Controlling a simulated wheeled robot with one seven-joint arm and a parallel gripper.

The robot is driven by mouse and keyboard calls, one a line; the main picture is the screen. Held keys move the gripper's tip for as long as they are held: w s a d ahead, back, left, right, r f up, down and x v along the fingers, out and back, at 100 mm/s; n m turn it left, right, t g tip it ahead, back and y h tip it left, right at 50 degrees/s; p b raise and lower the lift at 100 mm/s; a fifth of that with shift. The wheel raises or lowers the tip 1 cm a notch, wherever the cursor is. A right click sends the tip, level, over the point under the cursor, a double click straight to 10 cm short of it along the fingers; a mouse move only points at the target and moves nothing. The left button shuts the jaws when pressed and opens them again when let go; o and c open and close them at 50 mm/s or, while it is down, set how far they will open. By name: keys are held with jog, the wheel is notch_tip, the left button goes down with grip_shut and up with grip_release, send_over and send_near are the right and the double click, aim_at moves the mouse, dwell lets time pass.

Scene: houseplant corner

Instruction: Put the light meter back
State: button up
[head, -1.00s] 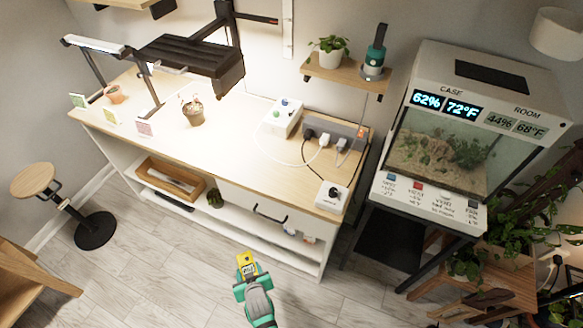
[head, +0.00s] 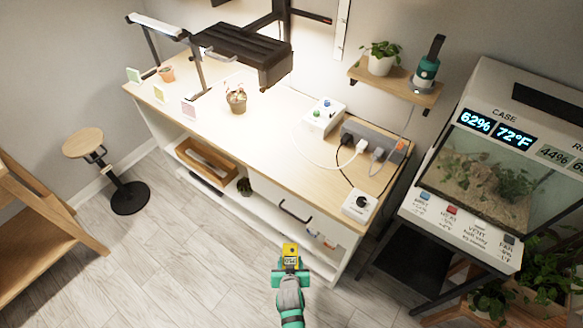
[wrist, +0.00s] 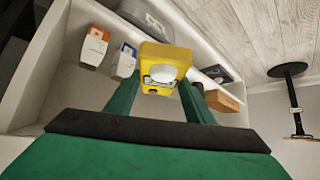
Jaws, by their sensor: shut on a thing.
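The light meter is a small yellow block with a display and a white dome. In the head view the light meter (head: 290,251) is at bottom centre, in front of the right end of the bench. My gripper (head: 290,264) is shut on it and holds it up in the air, clear of the furniture. In the wrist view the light meter (wrist: 165,70) sits between the two green fingers of my gripper (wrist: 160,100), its dome facing the camera. The lower part of the meter is hidden by the fingers and wrist.
The bench (head: 210,125) has an open lower shelf (head: 268,211) with a wooden tray (head: 207,160). In the wrist view an orange-and-white packet (wrist: 94,46) and a blue-and-white packet (wrist: 123,60) stand in the shelf. A stool (head: 83,142) stands left; floor between is clear.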

jog(key=shift+w+r, duration=0.15)
jog(key=shift+w, duration=0.05)
